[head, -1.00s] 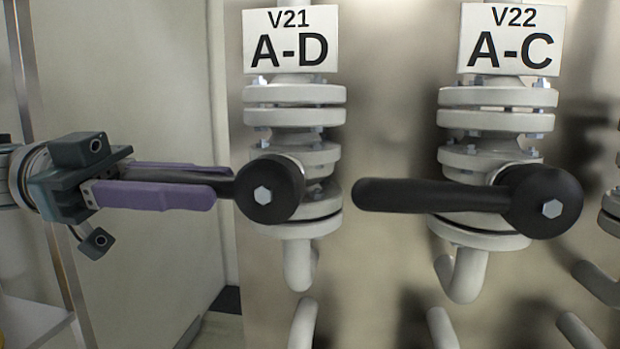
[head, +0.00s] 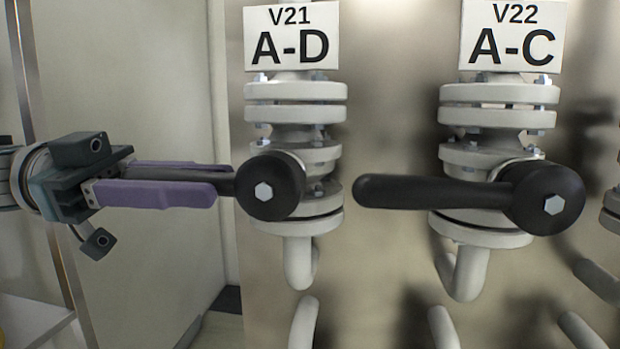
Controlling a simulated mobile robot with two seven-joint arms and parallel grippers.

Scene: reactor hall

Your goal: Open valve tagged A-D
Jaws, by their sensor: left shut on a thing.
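The valve tagged V21 A-D (head: 292,150) stands left of centre in the head view, a pale flanged body on a vertical pipe. Its white tag (head: 292,35) is above it. Its black handle (head: 270,187) has a round hub with a hex bolt at the front, and its lever points left, about level. My left gripper (head: 215,182) comes in from the left, its purple fingers shut on the lever close to the hub. The fingers hide most of the lever. My right gripper is not in view.
A second valve tagged V22 A-C (head: 497,150) stands to the right, its black lever (head: 435,191) pointing left toward the first valve. Part of another valve shows at the right edge. Bent pipes (head: 303,322) run below. A metal panel is behind.

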